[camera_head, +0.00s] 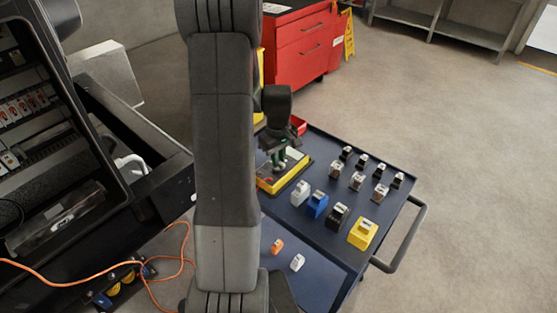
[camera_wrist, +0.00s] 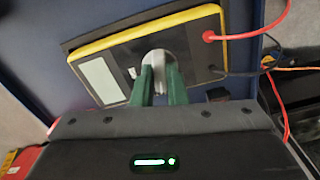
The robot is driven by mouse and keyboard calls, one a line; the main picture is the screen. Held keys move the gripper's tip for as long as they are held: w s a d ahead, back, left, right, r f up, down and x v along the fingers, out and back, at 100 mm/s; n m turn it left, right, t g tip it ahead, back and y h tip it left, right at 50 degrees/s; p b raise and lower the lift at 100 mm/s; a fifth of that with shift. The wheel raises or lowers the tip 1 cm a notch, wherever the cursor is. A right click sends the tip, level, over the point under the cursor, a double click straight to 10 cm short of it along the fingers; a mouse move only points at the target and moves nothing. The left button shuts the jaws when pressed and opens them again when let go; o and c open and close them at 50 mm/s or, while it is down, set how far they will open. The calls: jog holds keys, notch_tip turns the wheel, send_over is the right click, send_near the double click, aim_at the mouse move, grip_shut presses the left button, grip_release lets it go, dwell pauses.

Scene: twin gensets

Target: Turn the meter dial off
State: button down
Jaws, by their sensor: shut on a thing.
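The meter (camera_wrist: 190,40) is a dark box with a yellow rim, a pale blank screen (camera_wrist: 100,80) and a round light-grey dial (camera_wrist: 158,63). A red lead plugs into it at the right in the wrist view. My gripper (camera_wrist: 159,84) has green fingers shut on the dial, which they partly cover, so its setting cannot be read. In the head view the meter (camera_head: 268,186) lies on the blue cart top, with my gripper (camera_head: 281,165) over it. My arm hides part of the meter there.
The blue cart (camera_head: 318,235) carries several small blocks, including a yellow one (camera_head: 362,232) and a blue one (camera_head: 317,204). Its handle (camera_head: 408,240) juts out right. A red drawer cabinet (camera_head: 300,45) stands behind. An orange cable (camera_head: 70,278) runs at the lower left.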

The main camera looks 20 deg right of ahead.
jog(key=shift+n+b, duration=0.3)
jog(key=shift+n, duration=0.9)
jog(key=c, duration=1.4)
grip_release()
jog(key=shift+c, duration=0.2)
jog(key=shift+r, duration=0.1)
notch_tip(320, 180, up, 14)
jog(key=shift+f, duration=0.2)
